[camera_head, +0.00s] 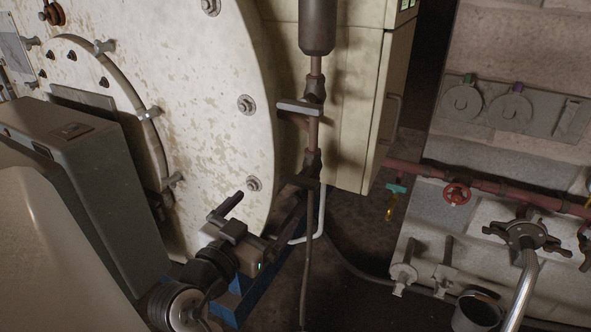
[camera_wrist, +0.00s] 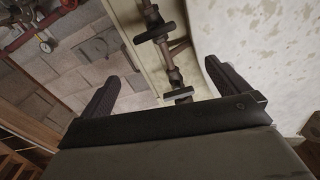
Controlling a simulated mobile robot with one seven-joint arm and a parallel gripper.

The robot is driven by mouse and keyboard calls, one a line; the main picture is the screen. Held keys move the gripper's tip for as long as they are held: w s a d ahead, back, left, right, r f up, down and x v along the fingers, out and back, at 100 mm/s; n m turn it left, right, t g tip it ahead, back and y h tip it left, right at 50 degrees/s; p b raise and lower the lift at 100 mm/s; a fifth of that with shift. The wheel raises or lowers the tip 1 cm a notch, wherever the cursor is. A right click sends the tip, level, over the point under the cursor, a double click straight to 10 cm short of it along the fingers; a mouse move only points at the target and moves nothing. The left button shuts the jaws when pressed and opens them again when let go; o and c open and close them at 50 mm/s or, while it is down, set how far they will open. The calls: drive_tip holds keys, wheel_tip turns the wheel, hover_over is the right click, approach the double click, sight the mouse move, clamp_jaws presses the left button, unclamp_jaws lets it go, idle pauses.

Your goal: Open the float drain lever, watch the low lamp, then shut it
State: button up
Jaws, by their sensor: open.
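A brown vertical float pipe (camera_head: 315,85) stands beside the cream cabinet. It carries two flat lever handles, an upper one (camera_head: 298,108) with a pale top and a lower dark one (camera_head: 303,181). I cannot tell from a label which is the float drain lever. My gripper (camera_head: 262,218) is open and empty, below and left of the lower handle. In the wrist view my gripper (camera_wrist: 158,75) has its dark fingers apart, with the pipe and two handles (camera_wrist: 153,33) (camera_wrist: 178,93) showing between them. Small green lights (camera_head: 408,4) show at the top edge; no low lamp is identifiable.
The large pale drum (camera_head: 210,110) is close on the left. The cream cabinet (camera_head: 350,100) stands behind the pipe. A red pipe (camera_head: 520,192) with a red handwheel (camera_head: 457,193) and a metal cup (camera_head: 478,312) are at right. Dark floor (camera_head: 355,235) lies between.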

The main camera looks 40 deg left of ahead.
sight(296, 184)
drive_tip(key=shift+n, duration=0.9)
drive_tip(key=p+x, duration=0.1)
drive_tip(key=x, duration=0.3)
drive_tip(key=f+p+x, duration=0.1)
drive_tip(key=p+x, duration=0.1)
drive_tip(key=x, duration=0.3)
drive_tip(key=f+p+x, duration=0.1)
drive_tip(key=x, duration=0.3)
drive_tip(key=shift+w+d, duration=0.1)
drive_tip(key=shift+w, duration=0.1)
drive_tip(key=c, duration=0.9)
